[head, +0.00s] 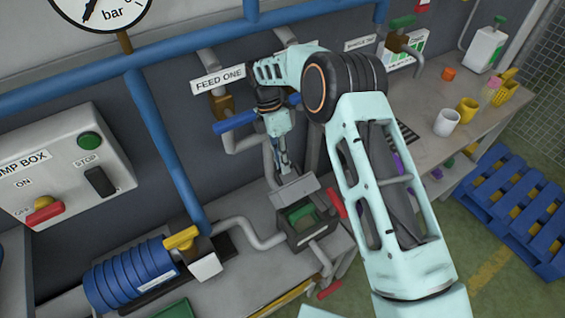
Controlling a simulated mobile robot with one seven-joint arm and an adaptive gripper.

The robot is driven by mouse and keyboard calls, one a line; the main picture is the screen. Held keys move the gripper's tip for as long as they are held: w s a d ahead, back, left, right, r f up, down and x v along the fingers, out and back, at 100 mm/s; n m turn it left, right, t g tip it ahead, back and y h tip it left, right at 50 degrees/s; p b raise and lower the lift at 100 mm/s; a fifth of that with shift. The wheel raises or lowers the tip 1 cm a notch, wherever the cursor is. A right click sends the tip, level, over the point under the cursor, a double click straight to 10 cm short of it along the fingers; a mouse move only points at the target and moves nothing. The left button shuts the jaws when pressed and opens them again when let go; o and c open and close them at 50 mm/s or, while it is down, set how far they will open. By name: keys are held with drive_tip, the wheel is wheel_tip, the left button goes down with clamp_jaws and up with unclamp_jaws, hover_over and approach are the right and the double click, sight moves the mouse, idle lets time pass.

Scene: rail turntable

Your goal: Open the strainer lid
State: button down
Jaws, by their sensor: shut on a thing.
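The strainer (322,229) is a dark grey box on the bench, with green showing inside its open top. Its grey lid (297,189) stands tilted up at the back edge of the box, so the inside is in view. My gripper (284,170) points down from above at the lid's upper edge. Its fingers are close together and shut on the lid; the exact grip is small and partly unclear.
Red handles (337,203) stick out beside the strainer. A blue handle (235,121) and pipes under the FEED ONE sign (219,80) are close to my arm. A blue pump (130,275) with a yellow handle (181,238) stands to the left. Cups stand on the right-hand bench.

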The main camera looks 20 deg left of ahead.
drive_tip(key=c, duration=2)
unclamp_jaws()
drive_tip(key=shift+o, duration=0.2)
drive_tip(key=shift+s+d+r, duration=0.1)
